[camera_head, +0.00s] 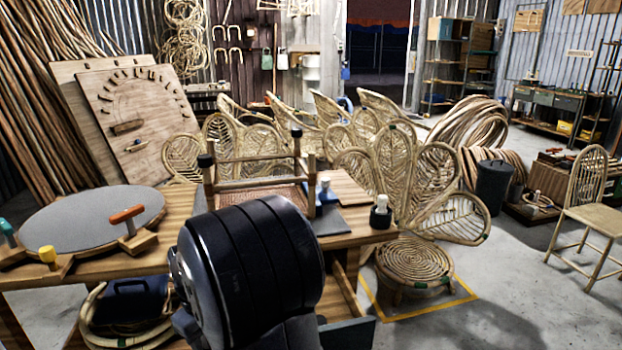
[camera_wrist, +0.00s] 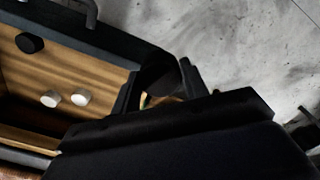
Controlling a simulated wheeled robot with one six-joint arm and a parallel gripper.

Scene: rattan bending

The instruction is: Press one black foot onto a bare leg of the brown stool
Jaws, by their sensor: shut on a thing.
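The brown stool (camera_head: 258,169) is upside down on the bench with its legs up. Black feet cap the left leg (camera_head: 206,160) and the back leg (camera_head: 296,133). The right leg (camera_head: 311,185) looks bare at its top; my arm hides the front. In the wrist view, my gripper (camera_wrist: 160,84) is shut on a dark piece, seemingly a black foot (camera_wrist: 158,77), by the open drawer's edge. Another black foot (camera_wrist: 29,43) lies in the drawer, apart from my gripper. In the head view my arm hides my gripper.
The open drawer (camera_wrist: 105,72) also holds two white feet (camera_wrist: 50,98) (camera_wrist: 81,95). A rattan chair (camera_head: 415,262) stands close at right. Bare floor (camera_head: 520,270) lies beyond.

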